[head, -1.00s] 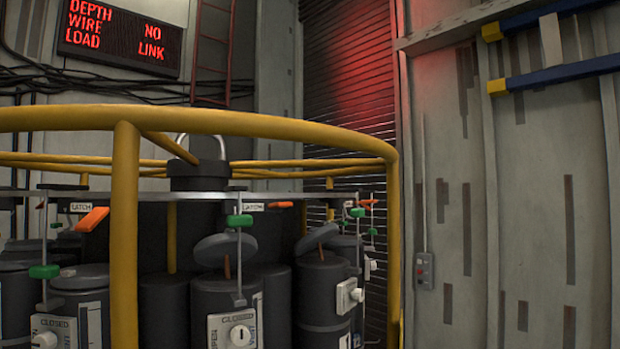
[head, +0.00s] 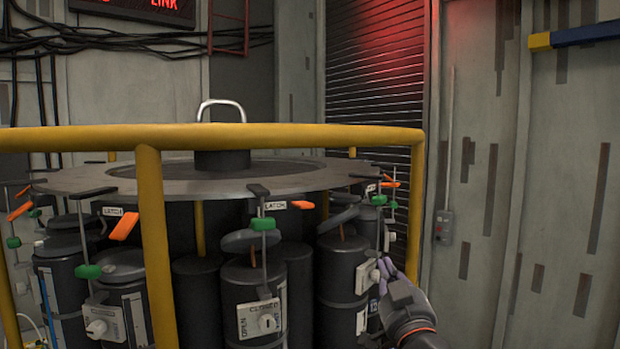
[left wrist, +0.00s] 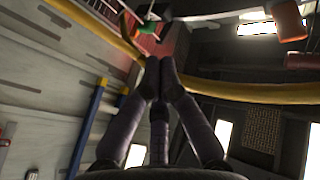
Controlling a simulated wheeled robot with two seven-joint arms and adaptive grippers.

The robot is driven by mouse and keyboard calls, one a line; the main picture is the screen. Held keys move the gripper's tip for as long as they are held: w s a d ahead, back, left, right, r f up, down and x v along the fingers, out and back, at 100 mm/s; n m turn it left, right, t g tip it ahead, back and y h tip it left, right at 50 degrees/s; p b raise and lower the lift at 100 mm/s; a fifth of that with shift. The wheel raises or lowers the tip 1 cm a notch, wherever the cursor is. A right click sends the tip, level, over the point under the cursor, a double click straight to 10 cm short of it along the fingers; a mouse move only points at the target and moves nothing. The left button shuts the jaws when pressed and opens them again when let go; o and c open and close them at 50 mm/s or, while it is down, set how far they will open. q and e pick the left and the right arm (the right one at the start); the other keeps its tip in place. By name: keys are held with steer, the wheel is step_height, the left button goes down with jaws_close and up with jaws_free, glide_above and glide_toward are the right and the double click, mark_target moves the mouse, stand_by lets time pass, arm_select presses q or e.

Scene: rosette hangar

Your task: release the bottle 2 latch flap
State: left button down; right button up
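Dark bottles stand in a ring under a grey plate (head: 75,180). The front bottle (head: 252,288) has a tilted grey cap, a white open/closed valve plate (head: 258,320), a green tab (head: 263,224) and an orange latch flap (head: 302,205) at the LATCH label. Another orange flap (head: 124,227) hangs at the left. A further flap (head: 389,184) is at the right. I cannot read which bottle is number 2. My left gripper (head: 385,266) is beside the right bottle (head: 343,275), holding nothing visible. In the left wrist view its fingertips (left wrist: 160,64) are together. My right gripper is not in view.
A yellow rail (head: 290,136) with an upright post (head: 157,250) runs around the rosette, in front of the bottles. A lifting handle (head: 221,108) stands on top. A grey wall with a switch box (head: 443,227) is at the right.

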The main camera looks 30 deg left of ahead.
arm_select(q)
steer(key=s+a+r+n+g+y+p, duration=0.2)
steer(key=s+a+r, duration=0.1)
steer(key=s+r, duration=0.3)
steer(key=s+a+r+n+g+y+p, duration=0.1)
steer(key=s+a+r+n+g+y, duration=0.1)
steer(key=s+r, duration=0.3)
step_height(320, 180, up, 5)
steer(key=shift+s+a+f+n+g+p, duration=0.2)
steer(key=shift+s+a+n+g+p, duration=0.15)
steer(key=shift+a+n+g, duration=0.25)
steer(key=shift+a, duration=0.1)
step_height(320, 180, up, 2)
steer(key=r+p, duration=0.1)
steer(key=p, duration=0.2)
glide_above(302, 205)
steer(key=d, duration=0.1)
steer(key=shift+w+d+f, duration=0.1)
steer(key=shift+d+f, duration=0.05)
steer(key=shift+f, duration=1)
steer(key=shift+d+f, duration=0.1)
steer(key=shift+f, duration=1.05)
steer(key=shift+f+b, duration=0.1)
steer(key=shift+b, duration=0.2)
